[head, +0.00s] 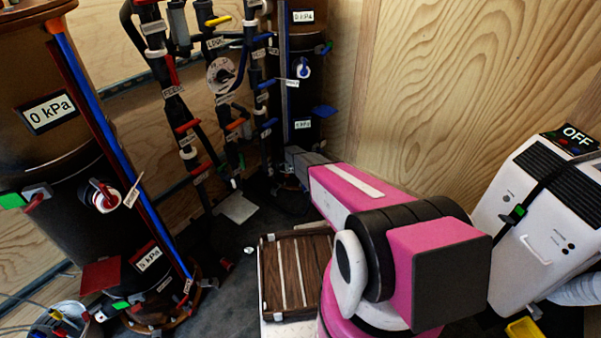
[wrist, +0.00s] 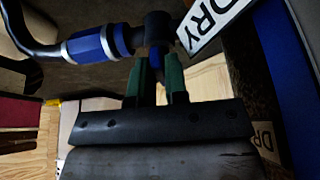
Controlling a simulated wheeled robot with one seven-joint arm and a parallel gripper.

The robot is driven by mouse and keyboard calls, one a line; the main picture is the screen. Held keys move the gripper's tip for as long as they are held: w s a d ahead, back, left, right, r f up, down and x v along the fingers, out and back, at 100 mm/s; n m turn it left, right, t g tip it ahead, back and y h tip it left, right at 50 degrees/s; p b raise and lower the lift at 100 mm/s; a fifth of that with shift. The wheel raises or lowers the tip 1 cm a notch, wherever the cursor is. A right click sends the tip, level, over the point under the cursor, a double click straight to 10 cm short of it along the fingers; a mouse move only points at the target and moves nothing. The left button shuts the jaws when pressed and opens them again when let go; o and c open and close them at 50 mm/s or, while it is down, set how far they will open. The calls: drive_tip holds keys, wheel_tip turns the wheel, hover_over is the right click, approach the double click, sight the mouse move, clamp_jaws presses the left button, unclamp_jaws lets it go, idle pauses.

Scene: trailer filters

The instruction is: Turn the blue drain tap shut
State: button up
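In the wrist view the two green fingers of my gripper (wrist: 159,75) stand a small gap apart. A short blue handle (wrist: 157,57) below a black pipe fitting fills the gap at their tips, and the fingers look closed on it. A label reading DRY (wrist: 207,24) is just right of the fitting. In the head view my pink arm reaches towards the rear pipework and its dark grey hand (head: 303,163) is beside the base of the rear column. The fingertips and the handle between them cannot be made out there.
A blue collar (wrist: 97,45) sits on the pipe left of the fingers. In the head view, black pipes with red and blue handles (head: 268,128) crowd the back. A large dark tank (head: 60,160) stands left, a white OFF unit (head: 545,215) right, and a slatted crate (head: 264,285) on the floor.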

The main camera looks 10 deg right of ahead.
drive_tip(key=o, duration=0.3)
drive_tip(key=shift+o, duration=0.2)
drive_tip(key=v, duration=1)
drive_tip(key=shift+a+r, duration=0.2)
drive_tip(key=shift+r, duration=0.15)
